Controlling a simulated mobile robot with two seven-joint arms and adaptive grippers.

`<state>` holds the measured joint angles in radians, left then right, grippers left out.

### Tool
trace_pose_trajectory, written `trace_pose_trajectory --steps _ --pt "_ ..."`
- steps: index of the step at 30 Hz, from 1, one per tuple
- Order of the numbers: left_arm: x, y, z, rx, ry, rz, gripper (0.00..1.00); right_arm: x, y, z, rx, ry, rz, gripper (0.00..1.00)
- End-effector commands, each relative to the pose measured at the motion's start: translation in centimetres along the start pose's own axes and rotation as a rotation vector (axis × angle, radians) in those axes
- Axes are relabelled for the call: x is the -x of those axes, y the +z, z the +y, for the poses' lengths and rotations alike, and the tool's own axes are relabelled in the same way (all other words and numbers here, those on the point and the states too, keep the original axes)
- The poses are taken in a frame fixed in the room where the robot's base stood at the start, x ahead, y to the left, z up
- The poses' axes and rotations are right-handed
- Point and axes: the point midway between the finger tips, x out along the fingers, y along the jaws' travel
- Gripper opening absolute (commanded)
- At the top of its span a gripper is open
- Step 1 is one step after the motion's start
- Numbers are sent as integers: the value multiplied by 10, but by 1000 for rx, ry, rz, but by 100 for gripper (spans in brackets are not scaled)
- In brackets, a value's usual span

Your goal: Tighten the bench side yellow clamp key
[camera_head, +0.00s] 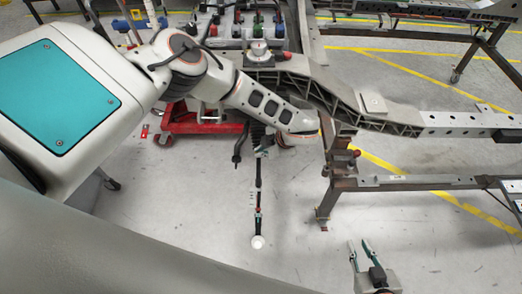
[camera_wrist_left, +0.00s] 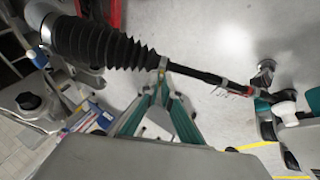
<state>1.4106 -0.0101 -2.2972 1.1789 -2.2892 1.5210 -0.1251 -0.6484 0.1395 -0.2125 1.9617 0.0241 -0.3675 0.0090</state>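I cannot make out a yellow clamp key in either view. A long black strut (camera_head: 258,190) with a ribbed bellows and a white ball end hangs below my left forearm in the head view. In the left wrist view the strut (camera_wrist_left: 200,76) runs across the picture. My left gripper (camera_wrist_left: 163,80) has its teal fingers converging on the strut just past the bellows.
A dark steel frame (camera_head: 405,182) with red knobs stands at the right. A grey chassis arm (camera_head: 340,92) reaches across above it. A red wheeled stand (camera_head: 190,122) is under my left arm. The floor (camera_head: 310,255) at bottom centre is clear.

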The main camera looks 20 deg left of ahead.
Motion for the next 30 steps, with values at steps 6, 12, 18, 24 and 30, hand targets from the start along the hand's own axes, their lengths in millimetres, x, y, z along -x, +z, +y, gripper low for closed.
trace_pose_trajectory --steps 6,12,18,24,30 --pt "1 0 1 -33 18 -2 0 0 0 0 0 0 0 21" --pt "1 0 1 -37 20 -2 0 0 0 0 0 0 0 21" --pt "1 0 1 -37 19 -2 0 0 0 0 0 0 0 21" --pt "1 0 1 -37 18 -1 21 0 0 0 0 0 0 21" --pt "1 0 0 -37 17 -1 21 0 1 1 3 1 -2 21"
